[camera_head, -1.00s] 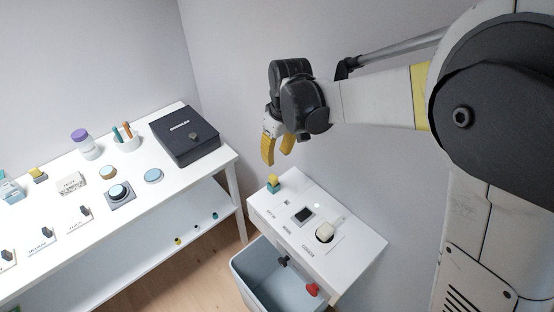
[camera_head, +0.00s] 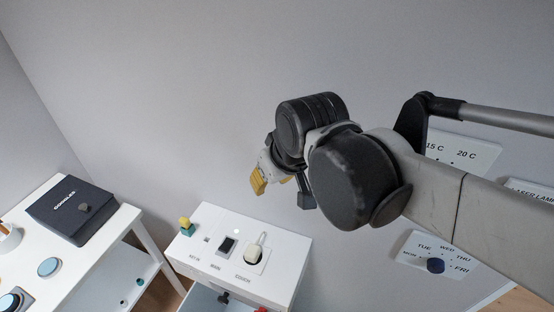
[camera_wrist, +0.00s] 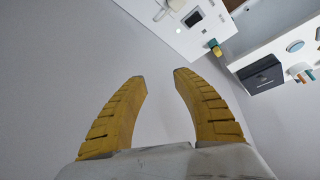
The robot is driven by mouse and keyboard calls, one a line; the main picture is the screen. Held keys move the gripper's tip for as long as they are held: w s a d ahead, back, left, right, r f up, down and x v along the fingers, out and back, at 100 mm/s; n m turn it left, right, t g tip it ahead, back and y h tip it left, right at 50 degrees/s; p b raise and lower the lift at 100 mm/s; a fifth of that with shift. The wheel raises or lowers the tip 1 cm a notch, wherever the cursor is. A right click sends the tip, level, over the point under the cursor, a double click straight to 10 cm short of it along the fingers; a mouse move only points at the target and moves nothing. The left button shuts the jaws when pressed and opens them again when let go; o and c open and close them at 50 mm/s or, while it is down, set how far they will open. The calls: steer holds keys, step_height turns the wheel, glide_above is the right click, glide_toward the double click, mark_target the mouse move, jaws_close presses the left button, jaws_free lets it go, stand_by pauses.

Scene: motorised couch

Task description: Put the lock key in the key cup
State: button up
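No object is readably marked as the lock key. A small yellow and teal piece (camera_head: 186,226) stands at the left end of the white cabinet top; it also shows in the wrist view (camera_wrist: 214,47). A white cup (camera_head: 9,239) holding coloured sticks is cut by the left edge in the head view. In the wrist view the cup's sticks (camera_wrist: 300,70) show near the right edge; I cannot tell whether this is the key cup. My gripper (camera_head: 273,181) is above the white cabinet. In the wrist view its yellow fingers (camera_wrist: 160,75) are apart with nothing between them.
The white cabinet (camera_head: 290,246) carries a dark switch (camera_head: 227,246) and a pale plug-like piece (camera_head: 255,253). Wall panels with dials (camera_head: 436,264) are at right.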

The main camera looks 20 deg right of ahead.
steer(key=s+d+f+m+t, duration=0.1)
steer(key=s+d+m, duration=0.1)
steer(key=s+d, duration=0.2)
steer(key=shift+s+d+f+h, duration=0.3)
steer(key=shift+s+h, duration=0.1)
steer(key=shift+s, duration=0.3)
steer(key=shift+f+b, duration=0.85)
steer(key=shift+b, duration=0.05)
